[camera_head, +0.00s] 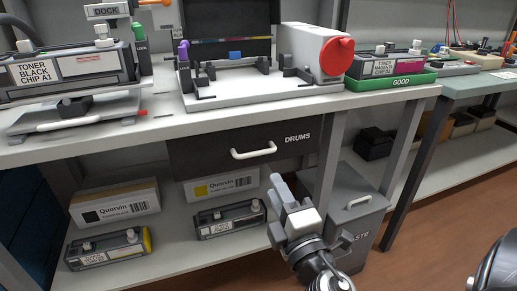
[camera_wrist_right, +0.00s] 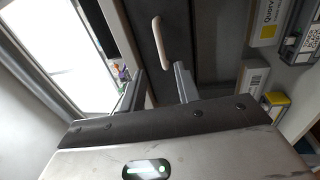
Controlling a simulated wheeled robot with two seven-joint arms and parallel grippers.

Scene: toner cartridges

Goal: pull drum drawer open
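The drum drawer (camera_head: 205,155) is a dark front labelled DRUMS under the workbench top, and it looks shut. Its pale bar handle (camera_head: 254,151) is in the middle of the front. My right gripper (camera_head: 276,205) is below and slightly right of the handle in the head view, apart from it and empty. In the right wrist view the fingers of the right gripper (camera_wrist_right: 160,74) are spread, with the handle (camera_wrist_right: 160,42) beyond the gap between them and the dark drawer front (camera_wrist_right: 203,40) behind. My left gripper is not in view.
A grey waste bin (camera_head: 352,215) stands right of my right gripper. Toner boxes (camera_head: 115,207) and cartridges (camera_head: 108,250) lie on the shelf below the drawer. A printer-like station (camera_head: 225,98) and a green GOOD tray (camera_head: 392,82) are on the bench. Brown floor is clear at right.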

